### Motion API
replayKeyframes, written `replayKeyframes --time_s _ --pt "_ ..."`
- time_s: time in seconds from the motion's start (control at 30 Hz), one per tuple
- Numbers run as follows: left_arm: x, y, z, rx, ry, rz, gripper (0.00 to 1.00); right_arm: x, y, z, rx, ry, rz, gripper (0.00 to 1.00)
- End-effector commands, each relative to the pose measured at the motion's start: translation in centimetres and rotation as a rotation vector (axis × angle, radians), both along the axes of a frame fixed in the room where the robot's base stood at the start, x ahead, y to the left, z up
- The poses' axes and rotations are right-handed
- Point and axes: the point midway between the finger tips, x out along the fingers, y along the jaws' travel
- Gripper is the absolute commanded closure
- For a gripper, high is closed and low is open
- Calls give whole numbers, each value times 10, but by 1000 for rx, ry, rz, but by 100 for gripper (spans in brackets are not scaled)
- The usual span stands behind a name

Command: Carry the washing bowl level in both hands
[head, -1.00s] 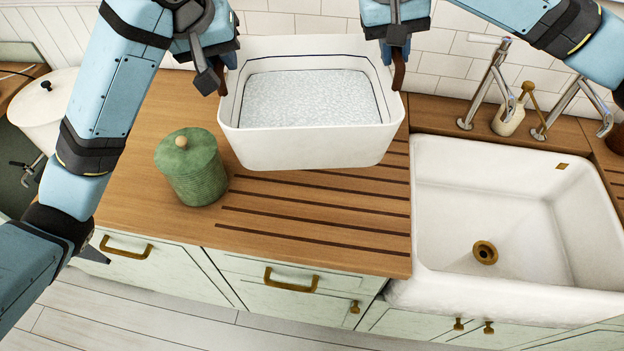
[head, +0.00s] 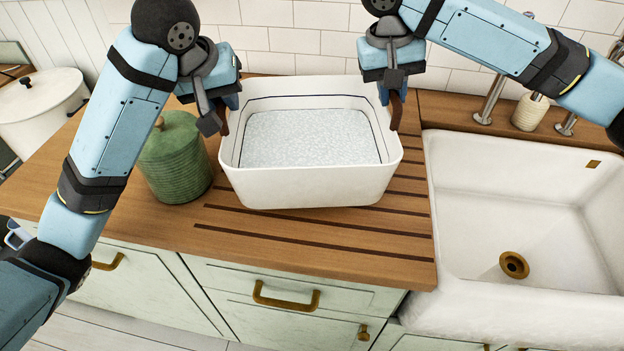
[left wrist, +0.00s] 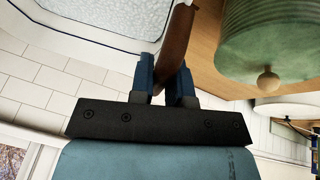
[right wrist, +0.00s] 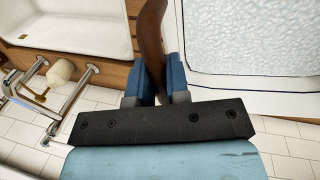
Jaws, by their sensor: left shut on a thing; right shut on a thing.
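The washing bowl (head: 305,187) is a white rectangular tub with a dark line inside its rim and pale, rippled water (head: 310,138). It looks about level over the slatted part of the counter; I cannot tell whether its base touches the wood. My left gripper (head: 222,118) is shut on the brown handle at its left end, which also shows in the left wrist view (left wrist: 177,40). My right gripper (head: 392,98) is shut on the brown handle at its right end, which also shows in the right wrist view (right wrist: 150,40).
A green lidded jar (head: 175,165) stands close to the bowl's left on the wooden counter (head: 330,255). A white sink (head: 470,215) is at the right, with a tap and a cream bottle (head: 529,112) behind it. A white pot (head: 40,110) is at the far left. Tiled wall behind.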

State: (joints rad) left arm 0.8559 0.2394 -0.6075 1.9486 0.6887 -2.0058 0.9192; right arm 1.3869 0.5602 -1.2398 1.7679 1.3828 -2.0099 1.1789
Motion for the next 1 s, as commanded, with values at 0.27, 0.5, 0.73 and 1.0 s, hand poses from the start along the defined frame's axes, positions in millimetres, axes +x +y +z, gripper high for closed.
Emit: replayKeyframes --time_s 0.27,0.5,0.73,1.0 --pt "1 1 -1 -1 -5 3 100 1 -1 -1 0 -4 -2 100" --pt "1 1 -2 -1 -5 3 100 1 -1 -2 0 -4 -2 100" --pt "1 1 -7 -1 -4 3 100 1 -1 -7 0 -3 -3 100" --pt "0 1 -19 -1 -4 3 100 1 -1 -18 0 -3 -3 100"
